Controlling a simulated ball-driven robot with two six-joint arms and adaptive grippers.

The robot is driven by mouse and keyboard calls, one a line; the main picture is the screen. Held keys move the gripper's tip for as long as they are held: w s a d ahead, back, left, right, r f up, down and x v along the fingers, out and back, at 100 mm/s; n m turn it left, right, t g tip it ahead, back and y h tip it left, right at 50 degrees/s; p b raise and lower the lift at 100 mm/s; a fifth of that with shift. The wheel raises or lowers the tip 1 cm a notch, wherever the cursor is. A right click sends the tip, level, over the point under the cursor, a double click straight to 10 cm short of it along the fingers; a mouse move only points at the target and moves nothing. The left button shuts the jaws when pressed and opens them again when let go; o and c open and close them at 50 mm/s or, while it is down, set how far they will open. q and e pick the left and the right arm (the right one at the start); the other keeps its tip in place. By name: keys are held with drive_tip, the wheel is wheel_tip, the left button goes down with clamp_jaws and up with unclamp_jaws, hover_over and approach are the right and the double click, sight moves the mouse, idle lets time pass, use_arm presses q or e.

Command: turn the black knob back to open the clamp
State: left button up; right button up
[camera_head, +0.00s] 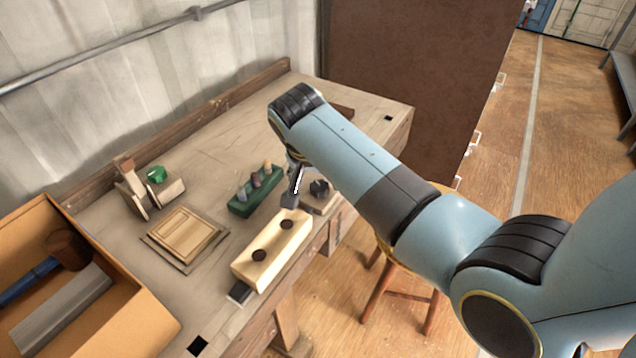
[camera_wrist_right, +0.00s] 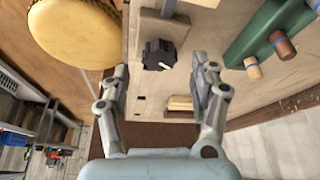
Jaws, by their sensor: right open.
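The black knob (camera_head: 319,187) sits by the front edge of the workbench, on a small wooden base. In the right wrist view the ribbed knob (camera_wrist_right: 159,55) shows a white pointer line. My right gripper (camera_head: 294,188) hangs over the bench beside the knob. In the wrist view its two fingers (camera_wrist_right: 163,76) are open, spread either side of the knob with gaps and nothing between them. A pale block (camera_head: 268,262) with two dark holes lies along the front edge, with dark metal at its near end. Which parts form the clamp is unclear. My left gripper is out of view.
A green holder (camera_head: 240,204) with several pegs stands close behind the block. A wooden panel (camera_head: 184,235), a green-topped wooden piece (camera_head: 157,175) and an orange box (camera_head: 140,307) with a mallet are left. A stool (camera_wrist_right: 75,30) stands below the bench edge.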

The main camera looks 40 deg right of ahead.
sight(320, 190)
drive_tip(key=shift+x, duration=1.4)
